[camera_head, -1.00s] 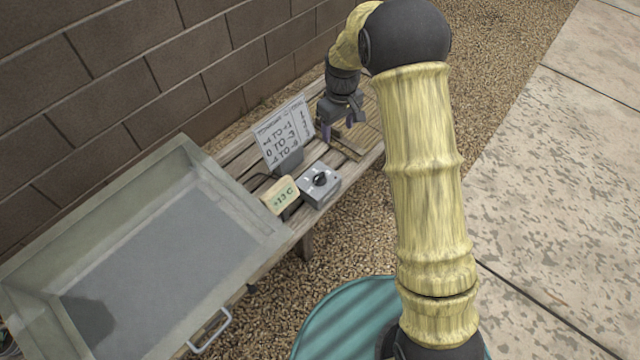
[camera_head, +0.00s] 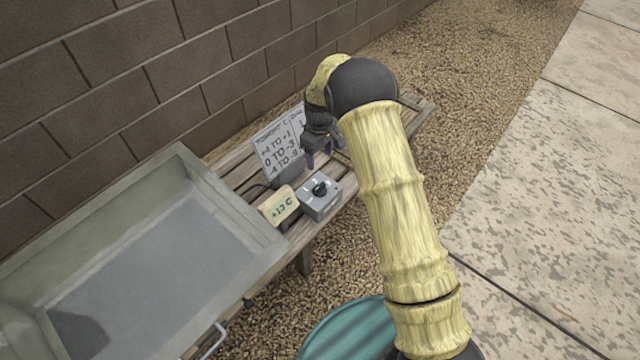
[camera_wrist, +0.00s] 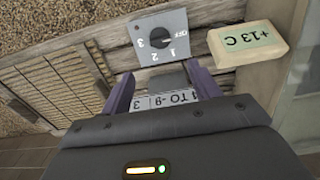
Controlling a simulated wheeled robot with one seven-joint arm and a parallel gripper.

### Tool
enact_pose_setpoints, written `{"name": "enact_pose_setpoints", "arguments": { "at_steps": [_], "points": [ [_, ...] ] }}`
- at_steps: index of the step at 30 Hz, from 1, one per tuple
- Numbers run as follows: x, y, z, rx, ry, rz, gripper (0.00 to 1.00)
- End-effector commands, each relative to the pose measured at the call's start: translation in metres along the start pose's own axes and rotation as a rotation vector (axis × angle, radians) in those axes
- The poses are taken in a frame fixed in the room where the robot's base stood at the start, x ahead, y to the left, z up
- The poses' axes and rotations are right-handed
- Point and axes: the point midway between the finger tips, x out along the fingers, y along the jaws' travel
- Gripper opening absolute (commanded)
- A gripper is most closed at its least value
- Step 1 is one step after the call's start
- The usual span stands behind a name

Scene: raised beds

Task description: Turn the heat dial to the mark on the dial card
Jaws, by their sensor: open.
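The heat dial is a black knob (camera_head: 319,188) on a grey box (camera_head: 322,208) on the wooden bench. In the wrist view the knob (camera_wrist: 157,36) has OFF, 1, 2 and 3 around it; I cannot clearly tell where it points. The white dial card (camera_head: 272,150) stands upright behind the box. It lists "+4 to +1", "0 to -3" and "-4 to -9"; the wrist view shows the last row with a 3. A cream tag (camera_head: 279,205) beside the box reads +13 C. My gripper (camera_head: 318,158) is open and empty, beside the card and behind the box, apart from the knob.
A large grey tray-like bed (camera_head: 235,205) fills the left of the bench. A block wall (camera_head: 170,60) runs behind. A teal round object (camera_head: 345,330) is at the front. Gravel and paving lie to the right.

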Motion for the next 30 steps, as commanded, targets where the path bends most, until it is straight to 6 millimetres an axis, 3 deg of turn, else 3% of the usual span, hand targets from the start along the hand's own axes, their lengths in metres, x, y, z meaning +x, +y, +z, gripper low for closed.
{"name": "enact_pose_setpoints", "arguments": {
  "at_steps": [18,24,30],
  "points": [
    [0.112,0.0,0.001,0.001,-0.003,-0.001,0.62],
    [0.134,0.0,0.001,-0.001,-0.002,0.0,0.62],
    [0.138,0.0,0.0,0.0,-0.001,0.001,0.62]
  ]
}}
